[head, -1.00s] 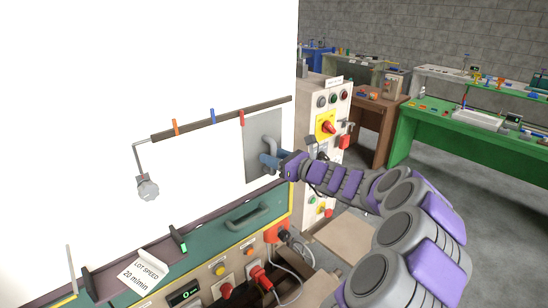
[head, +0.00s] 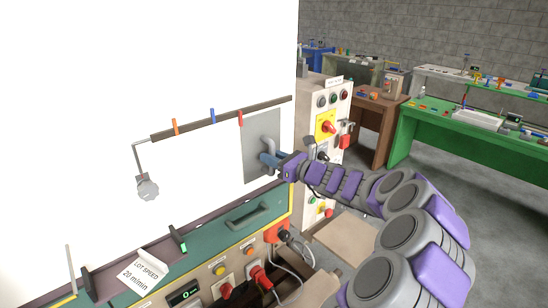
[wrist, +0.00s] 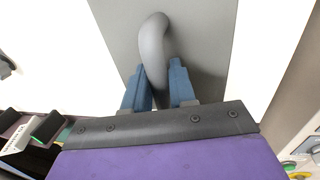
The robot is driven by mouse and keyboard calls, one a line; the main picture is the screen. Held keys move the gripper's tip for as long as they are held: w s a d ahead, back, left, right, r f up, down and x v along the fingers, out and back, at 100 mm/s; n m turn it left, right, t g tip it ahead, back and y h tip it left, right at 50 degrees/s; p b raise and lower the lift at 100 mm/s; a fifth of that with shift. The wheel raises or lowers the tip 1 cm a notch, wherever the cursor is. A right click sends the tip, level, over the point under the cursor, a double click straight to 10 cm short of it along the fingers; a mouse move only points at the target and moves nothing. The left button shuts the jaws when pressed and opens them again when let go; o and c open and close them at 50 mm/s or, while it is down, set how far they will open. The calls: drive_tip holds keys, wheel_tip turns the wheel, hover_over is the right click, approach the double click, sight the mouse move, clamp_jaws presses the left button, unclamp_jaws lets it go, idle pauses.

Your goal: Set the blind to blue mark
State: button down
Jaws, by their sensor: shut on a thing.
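The blind is a grey panel (head: 256,130) with a bent grey handle (wrist: 153,40), hanging under a dark rail (head: 225,118) on the white wall. The rail carries an orange mark (head: 175,126), a blue mark (head: 212,115) and a red mark (head: 240,117). The panel's left edge is about under the red mark, to the right of the blue mark. My gripper (head: 268,160) is shut on the handle. In the wrist view its blue fingers (wrist: 158,82) stand on either side of the handle's lower part, hiding some of it.
A grey knob on a bracket (head: 148,189) hangs at the rail's left end. Below is a green panel with a dark handle (head: 248,216), buttons and a lot speed card (head: 143,270). A control cabinet (head: 322,130) stands close to the right. The wall between the blind and knob is clear.

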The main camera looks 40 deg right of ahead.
sight(253, 166)
drive_tip(key=a+b, duration=0.1)
drive_tip(key=a, duration=0.6)
drive_tip(key=shift+s+a, duration=0.25)
drive_tip(key=shift+s, duration=0.15)
drive_tip(key=shift+f, duration=0.1)
drive_tip(key=c, duration=1.1)
unclamp_jaws()
drive_tip(key=shift+d, duration=0.1)
drive_tip(key=shift+o, duration=0.2)
drive_tip(key=shift+s, duration=0.1)
drive_tip(key=v, duration=1.7)
drive_tip(key=shift+d+p, duration=0.2)
drive_tip(key=shift+p, duration=0.1)
